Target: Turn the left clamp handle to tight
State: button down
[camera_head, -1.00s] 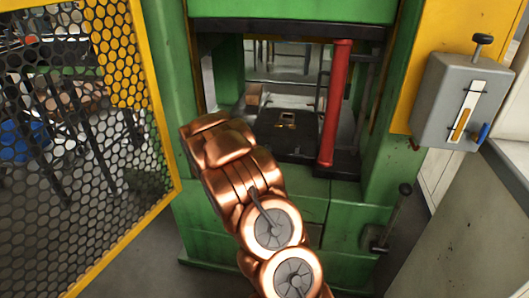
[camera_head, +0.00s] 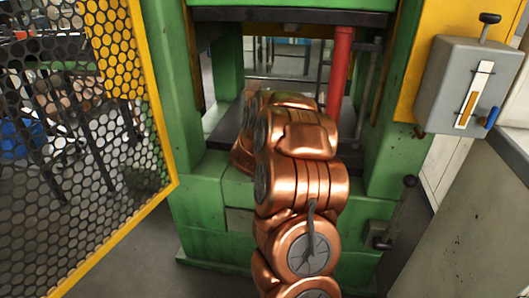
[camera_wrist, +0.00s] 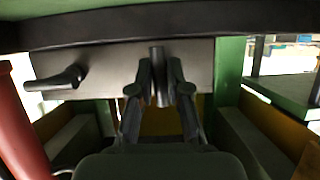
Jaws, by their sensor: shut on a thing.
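My gripper (camera_wrist: 158,92) shows in the wrist view with its two dark fingers around a short dark metal clamp handle (camera_wrist: 157,62), shut on it. The handle projects from a pale metal plate (camera_wrist: 108,65) and its end is between the fingertips. It is the handle farther from the red column, which fits the left clamp handle. A second clamp handle (camera_wrist: 58,82) sticks out sideways on the left of the plate, apart from my gripper. In the head view my copper arm hides the gripper and both handles inside the press opening.
The green press frame (camera_head: 188,110) surrounds the opening, with a red column (camera_head: 340,70) at its right, also close in the wrist view (camera_wrist: 20,125). A yellow mesh gate (camera_head: 155,95) stands open at left. A grey lever box (camera_head: 455,75) is at right.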

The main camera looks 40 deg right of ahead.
jog(key=m+t+b, duration=0.1)
jog(key=b, duration=0.1)
jog(key=m+t+y+b, duration=0.1)
jog(key=m+b, duration=0.1)
jog(key=b, duration=0.1)
jog(key=shift+f+b, duration=0.25)
jog(key=shift+b, duration=0.05)
jog(key=shift+a+r+m+t+b, duration=0.1)
jog(key=shift+m+t+b, duration=0.4)
jog(key=shift+m+b, duration=0.25)
jog(key=c, duration=0.9)
grip_release()
jog(key=shift+o, duration=0.4)
jog(key=shift+r, duration=0.1)
